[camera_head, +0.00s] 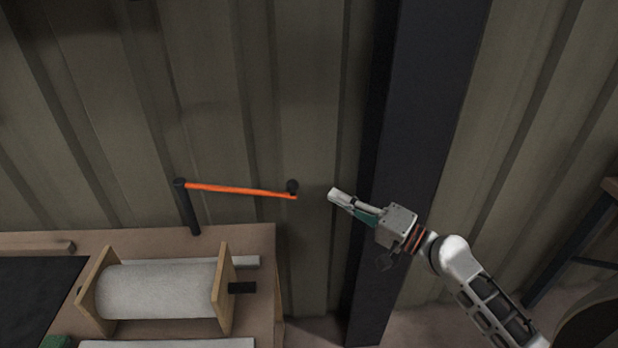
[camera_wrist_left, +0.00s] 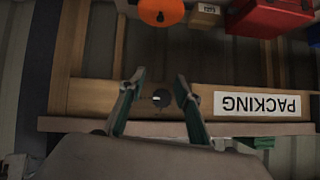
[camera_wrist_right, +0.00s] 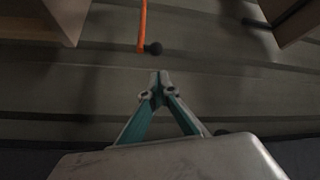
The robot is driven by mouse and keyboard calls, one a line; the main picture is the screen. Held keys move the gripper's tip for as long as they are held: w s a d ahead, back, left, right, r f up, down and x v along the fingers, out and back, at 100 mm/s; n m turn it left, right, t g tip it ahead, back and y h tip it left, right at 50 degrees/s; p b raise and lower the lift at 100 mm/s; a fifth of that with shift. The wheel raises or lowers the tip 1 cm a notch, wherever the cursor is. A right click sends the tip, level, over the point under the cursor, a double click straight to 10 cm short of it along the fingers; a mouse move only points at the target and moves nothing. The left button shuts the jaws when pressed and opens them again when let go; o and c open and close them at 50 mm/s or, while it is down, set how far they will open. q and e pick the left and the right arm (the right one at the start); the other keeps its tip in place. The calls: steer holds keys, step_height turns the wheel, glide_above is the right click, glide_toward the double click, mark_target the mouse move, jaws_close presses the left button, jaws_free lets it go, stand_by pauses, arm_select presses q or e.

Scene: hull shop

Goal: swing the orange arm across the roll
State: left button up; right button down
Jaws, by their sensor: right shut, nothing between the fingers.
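The orange arm (camera_head: 240,190) runs out to the right from the top of a dark post (camera_head: 188,208) behind the roll. A dark round knob (camera_head: 292,186) sits at its free end. The white roll (camera_head: 155,291) lies between two wooden end plates on the bench. My right gripper (camera_head: 333,193) is shut and empty, a short way right of the knob and apart from it. In the right wrist view the arm's end (camera_wrist_right: 142,30) and knob (camera_wrist_right: 153,48) show beyond the shut fingertips (camera_wrist_right: 158,75). My left gripper (camera_wrist_left: 156,80) is open and empty, away from the roll.
The wooden bench (camera_head: 262,255) ends right of the roll. A dark mat (camera_head: 35,295) lies at left. A dark column (camera_head: 410,110) stands behind my right arm, against the ribbed wall. The left wrist view shows a PACKING sign (camera_wrist_left: 258,104) and a red box (camera_wrist_left: 268,16).

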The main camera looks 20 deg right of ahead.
steer(key=p+x, duration=0.2)
steer(key=x, duration=0.8)
steer(key=shift+p, duration=0.4)
steer(key=shift+a, duration=0.1)
